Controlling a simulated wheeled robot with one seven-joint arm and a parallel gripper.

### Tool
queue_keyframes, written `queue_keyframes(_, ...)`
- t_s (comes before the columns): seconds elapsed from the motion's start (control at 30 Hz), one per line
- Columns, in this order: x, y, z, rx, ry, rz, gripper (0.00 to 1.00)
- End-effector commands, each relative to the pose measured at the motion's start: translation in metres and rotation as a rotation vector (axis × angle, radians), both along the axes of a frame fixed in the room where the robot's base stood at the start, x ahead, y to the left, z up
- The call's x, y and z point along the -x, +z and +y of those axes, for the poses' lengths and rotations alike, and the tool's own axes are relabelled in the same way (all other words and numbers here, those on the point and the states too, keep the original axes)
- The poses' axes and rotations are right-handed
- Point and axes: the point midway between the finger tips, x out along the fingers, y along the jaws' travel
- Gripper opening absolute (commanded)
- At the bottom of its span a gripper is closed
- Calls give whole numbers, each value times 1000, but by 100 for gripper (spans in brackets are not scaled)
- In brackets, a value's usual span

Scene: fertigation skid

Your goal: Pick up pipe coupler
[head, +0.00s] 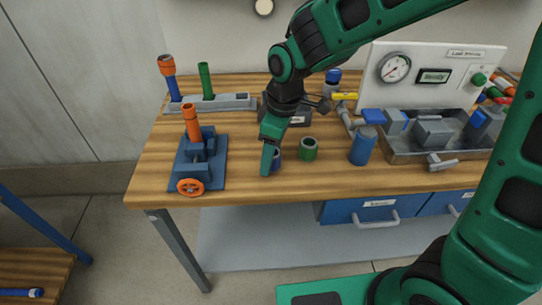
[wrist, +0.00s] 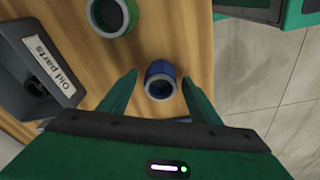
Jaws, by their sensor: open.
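A short blue pipe coupler (wrist: 151,84) with a grey rim stands on the wooden bench between my gripper's fingers in the wrist view. In the head view this blue coupler (head: 277,155) is mostly hidden behind a finger. My gripper (wrist: 160,82) is open, pointing down, with one finger on each side of the coupler and visible gaps to it. In the head view my gripper (head: 267,160) is low over the bench's front part. A green coupler (head: 309,149) stands just right of it; it also shows at the top of the wrist view (wrist: 92,20).
A grey "Old parts" box (wrist: 62,78) stands close by. A blue vise (head: 193,168) holding an orange pipe is at left, with a grey pipe rack (head: 236,102) behind. A blue cylinder (head: 363,146) and a metal tray (head: 398,157) are at right. The bench's front edge is near.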

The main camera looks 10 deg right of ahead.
Motion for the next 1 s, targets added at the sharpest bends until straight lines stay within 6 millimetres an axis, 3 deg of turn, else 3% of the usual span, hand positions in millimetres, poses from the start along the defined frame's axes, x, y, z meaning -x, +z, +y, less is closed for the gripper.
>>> queue_keyframes(0.13, 0, 0, 0, 0, 0, 0, 57)
queue_keyframes(0.3, 0, 0, 0, 0, 0, 0, 17)
queue_keyframes(0.33, 0, 0, 0, 0, 0, 0, 14)
queue_keyframes(0.77, 0, 7, 1, 0, 0, 0, 13)
queue_keyframes(1.0, -1, 43, 1, -2, 0, -4, 13)
